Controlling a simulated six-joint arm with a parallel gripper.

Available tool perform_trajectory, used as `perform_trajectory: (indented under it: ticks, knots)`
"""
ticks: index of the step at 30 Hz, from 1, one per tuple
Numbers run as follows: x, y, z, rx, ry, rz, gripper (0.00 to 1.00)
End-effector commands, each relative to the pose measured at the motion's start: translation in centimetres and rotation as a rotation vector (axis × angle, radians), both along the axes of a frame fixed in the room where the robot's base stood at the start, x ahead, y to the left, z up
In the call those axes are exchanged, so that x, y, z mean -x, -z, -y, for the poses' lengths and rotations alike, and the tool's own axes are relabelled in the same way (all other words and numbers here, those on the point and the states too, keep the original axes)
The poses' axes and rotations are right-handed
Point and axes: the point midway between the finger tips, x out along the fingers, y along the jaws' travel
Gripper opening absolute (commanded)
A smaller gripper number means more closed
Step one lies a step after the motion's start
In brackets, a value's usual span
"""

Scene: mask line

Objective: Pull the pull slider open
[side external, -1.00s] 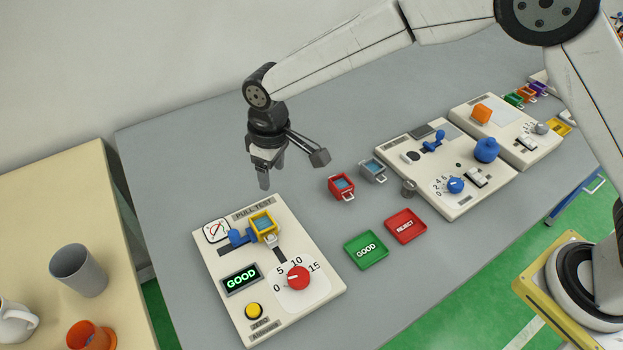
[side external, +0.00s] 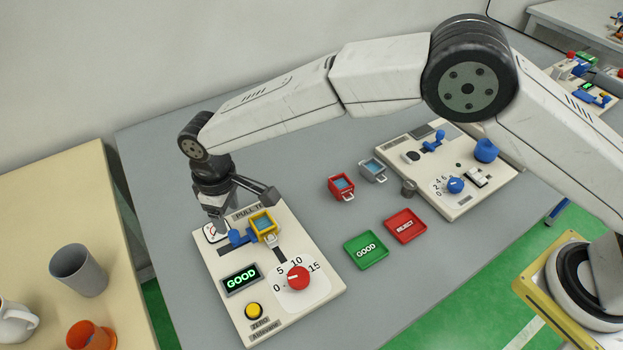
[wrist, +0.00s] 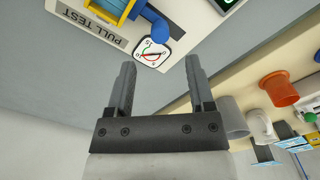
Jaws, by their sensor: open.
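The pull test panel (side external: 308,255) lies on the grey table. Its blue slider handle (side external: 238,237) sits in a dark slot at the panel's upper left, beside a yellow-framed mask piece (side external: 263,224). In the wrist view the blue handle (wrist: 160,28) is at the top, next to the round gauge (wrist: 152,52). My gripper (side external: 221,227) is over the panel's upper left corner, close to the handle and partly covering the gauge. In the wrist view its two fingers (wrist: 160,70) are apart, with nothing between them; the handle lies beyond the fingertips.
The panel also has a lit GOOD display (side external: 241,279), a red dial (side external: 298,278) and a yellow button (side external: 254,311). Green (side external: 366,249) and red (side external: 405,226) trays lie to the right. A second panel (side external: 455,200) stands farther right. Cups stand on the left table.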

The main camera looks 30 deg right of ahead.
Motion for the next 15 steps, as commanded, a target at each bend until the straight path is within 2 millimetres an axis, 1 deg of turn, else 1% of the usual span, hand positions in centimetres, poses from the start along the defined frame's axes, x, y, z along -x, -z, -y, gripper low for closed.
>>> perform_trajectory:
  ticks: [9,15]
  knots:
    - [0.1,3.9,0.1,0.001,0.001,-0.001,0.69]
    - [0.0,5.7,0.1,0.001,0.001,0.001,0.69]
